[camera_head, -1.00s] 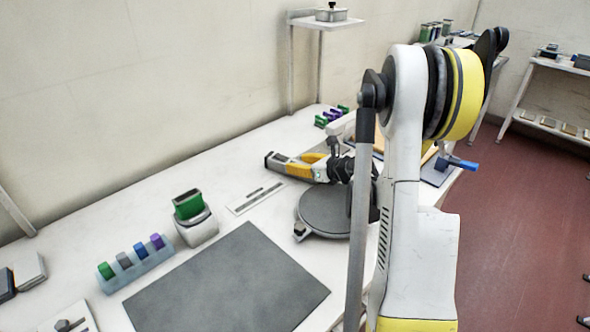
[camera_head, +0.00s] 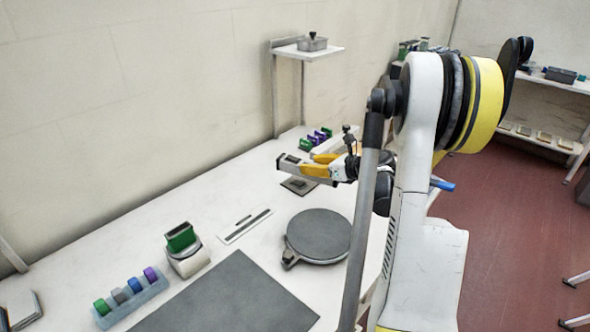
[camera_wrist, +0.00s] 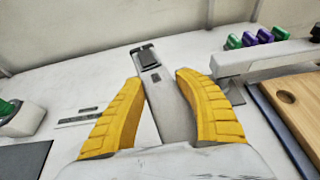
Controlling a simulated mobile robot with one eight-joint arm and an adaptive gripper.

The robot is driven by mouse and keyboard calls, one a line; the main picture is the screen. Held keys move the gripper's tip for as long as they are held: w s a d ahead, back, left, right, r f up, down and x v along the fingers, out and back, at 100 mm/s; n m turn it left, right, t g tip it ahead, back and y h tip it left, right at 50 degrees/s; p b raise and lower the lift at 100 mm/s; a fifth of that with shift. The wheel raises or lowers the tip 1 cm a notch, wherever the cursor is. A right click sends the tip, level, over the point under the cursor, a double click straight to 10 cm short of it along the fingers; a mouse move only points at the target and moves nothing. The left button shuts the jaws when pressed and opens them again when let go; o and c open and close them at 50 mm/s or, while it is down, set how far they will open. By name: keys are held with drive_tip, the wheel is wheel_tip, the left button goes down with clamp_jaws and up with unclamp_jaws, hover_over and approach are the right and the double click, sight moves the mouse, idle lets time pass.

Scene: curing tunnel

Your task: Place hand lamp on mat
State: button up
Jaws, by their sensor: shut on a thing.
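My gripper (camera_head: 312,166), with yellow fingers, is over the back part of the white table in the head view. It is shut on the hand lamp (camera_head: 288,162), a slim pale grey body with a dark end. In the wrist view the lamp (camera_wrist: 172,108) lies between the two yellow fingers (camera_wrist: 158,84), its dark-framed end pointing away from me. My gripper hides part of the lamp. The dark grey mat (camera_head: 232,300) lies flat and bare at the front of the table, apart from the lamp. A corner of the mat (camera_wrist: 22,160) shows in the wrist view.
A round dark plate (camera_head: 319,236) stands between gripper and mat. A white strip (camera_head: 245,226), a device with a green top (camera_head: 184,248) and a rack of coloured pieces (camera_head: 132,298) border the mat. A wooden board (camera_wrist: 300,100) is right in the wrist view.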

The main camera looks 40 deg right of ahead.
drive_tip(key=shift+s+d+r+p, duration=0.2)
drive_tip(key=shift+s+d+r, duration=0.25)
drive_tip(key=shift+d, duration=0.2)
drive_tip(key=shift+s+d+r+p, duration=0.2)
drive_tip(key=shift+s+d+r, duration=0.2)
drive_tip(key=shift+d, duration=0.25)
drive_tip(key=a+r+n+y, duration=0.1)
drive_tip(key=a+r, duration=0.1)
drive_tip(key=a, duration=1.7)
drive_tip(key=w+a+r+n+y, duration=0.1)
drive_tip(key=a+r, duration=0.1)
drive_tip(key=a, duration=1.8)
drive_tip(key=shift+w+a+r+g, duration=0.2)
drive_tip(key=shift+a+r+g, duration=0.05)
drive_tip(key=shift+g, duration=0.05)
